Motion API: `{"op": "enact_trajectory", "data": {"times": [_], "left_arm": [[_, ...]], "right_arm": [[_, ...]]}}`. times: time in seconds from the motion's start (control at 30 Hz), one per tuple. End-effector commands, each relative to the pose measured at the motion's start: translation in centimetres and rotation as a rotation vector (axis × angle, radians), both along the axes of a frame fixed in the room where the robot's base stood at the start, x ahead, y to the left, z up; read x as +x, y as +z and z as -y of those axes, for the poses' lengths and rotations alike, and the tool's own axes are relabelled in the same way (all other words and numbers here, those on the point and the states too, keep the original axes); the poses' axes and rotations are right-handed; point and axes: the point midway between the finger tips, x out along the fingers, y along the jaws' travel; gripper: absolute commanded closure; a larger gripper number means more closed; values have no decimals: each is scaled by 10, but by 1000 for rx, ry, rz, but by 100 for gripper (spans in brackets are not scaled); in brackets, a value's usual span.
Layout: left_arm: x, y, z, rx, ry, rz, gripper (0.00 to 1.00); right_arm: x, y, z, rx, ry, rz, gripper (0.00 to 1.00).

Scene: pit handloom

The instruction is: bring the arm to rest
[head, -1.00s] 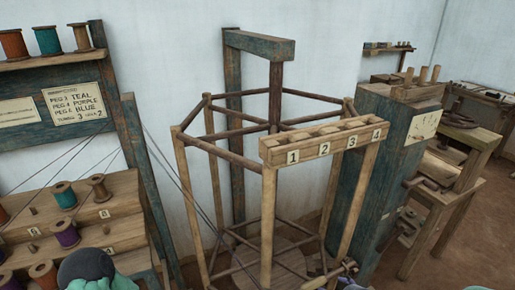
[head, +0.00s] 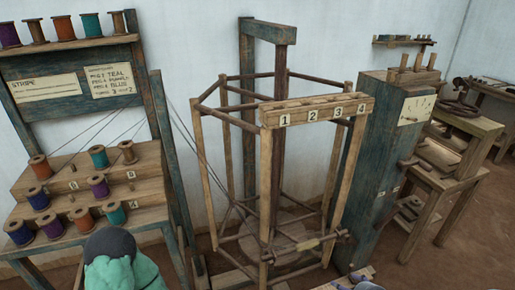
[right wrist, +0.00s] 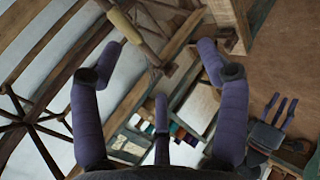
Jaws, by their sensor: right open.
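My right gripper (right wrist: 160,48) shows in the right wrist view. Its purple fingers are spread wide, with nothing between them. Beyond the fingertips are wooden bars and a pale wooden handle (right wrist: 132,26), apart from the fingers as far as I can tell. In the head view a teal, dark-topped part of mine shows at the bottom left, but no left gripper jaws show. The upright wooden reel frame (head: 268,185) stands in the middle of the head view, with a rail (head: 318,111) numbered 1 to 4 across its top.
A stepped spool rack (head: 150,190) with several coloured spools stands at left, below a sign board (head: 70,95). A blue-green post cabinet (head: 375,170) and a wooden bench (head: 462,150) stand at right. Brown floor (head: 485,240) is open at lower right.

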Motion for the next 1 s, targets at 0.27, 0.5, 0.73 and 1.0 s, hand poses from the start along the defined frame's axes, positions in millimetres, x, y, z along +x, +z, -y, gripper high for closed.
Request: {"op": "enact_trajectory", "data": {"times": [0.27, 0.5, 0.73, 1.0], "left_arm": [[1, 1, 0, 0, 1, 2, 60], [1, 1, 0, 0, 1, 2, 60], [1, 3, 0, 0, 1, 2, 60], [1, 6, 0, 0, 1, 2, 60]], "right_arm": [[0, -17, -16, 134, -104, -84, 25], [-4, -42, -38, 307, -260, -208, 25], [-18, -84, -76, 553, -547, -439, 25], [-56, -141, -126, 778, -1001, -754, 25]]}}
